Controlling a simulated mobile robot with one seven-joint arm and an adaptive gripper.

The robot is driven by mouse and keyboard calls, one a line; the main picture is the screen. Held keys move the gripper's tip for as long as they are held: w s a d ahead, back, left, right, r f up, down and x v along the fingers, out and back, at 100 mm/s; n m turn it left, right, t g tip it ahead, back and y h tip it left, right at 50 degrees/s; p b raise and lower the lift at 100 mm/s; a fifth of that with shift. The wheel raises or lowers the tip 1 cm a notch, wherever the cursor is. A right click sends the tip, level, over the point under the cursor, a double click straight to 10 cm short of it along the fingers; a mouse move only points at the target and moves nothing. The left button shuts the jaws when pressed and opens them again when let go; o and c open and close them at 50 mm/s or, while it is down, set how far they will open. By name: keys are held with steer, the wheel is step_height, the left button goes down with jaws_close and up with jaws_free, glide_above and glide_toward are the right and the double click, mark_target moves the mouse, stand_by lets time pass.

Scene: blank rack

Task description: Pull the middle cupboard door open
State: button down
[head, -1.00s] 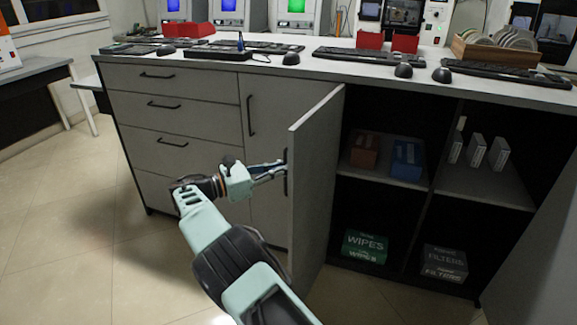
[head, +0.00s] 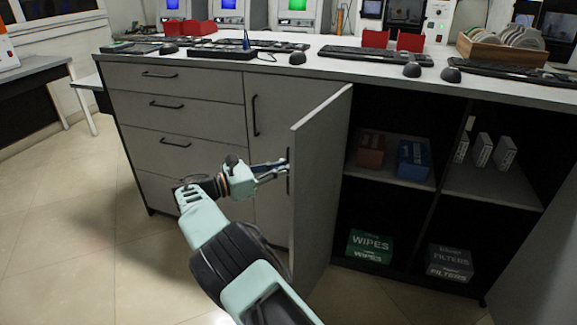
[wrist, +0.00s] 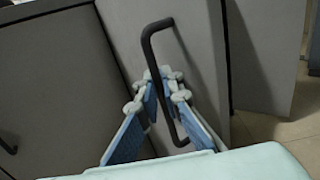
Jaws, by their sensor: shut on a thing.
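The middle cupboard door (head: 318,190) is a grey panel standing swung out from the cabinet, with the shelves to its right exposed. Its black bar handle (wrist: 147,50) is on the face turned toward my gripper. In the head view my gripper (head: 287,166) reaches this face from the left, at the handle. In the wrist view my gripper (wrist: 164,85) has its blue fingers with pale tips closed at the handle bar. The bar partly hides the contact.
Open shelves hold a green wipes box (head: 369,246), a filters box (head: 450,263), a blue box (head: 413,160) and white boxes. Closed drawers (head: 175,112) are left. Another grey panel (head: 540,240) stands at far right. The floor (head: 70,230) at left is clear.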

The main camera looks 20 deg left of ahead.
steer(key=c, duration=2.4)
jaws_free()
steer(key=shift+s, duration=0.1)
steer(key=shift+a, duration=0.1)
steer(key=v, duration=0.7)
steer(key=shift+s, duration=0.2)
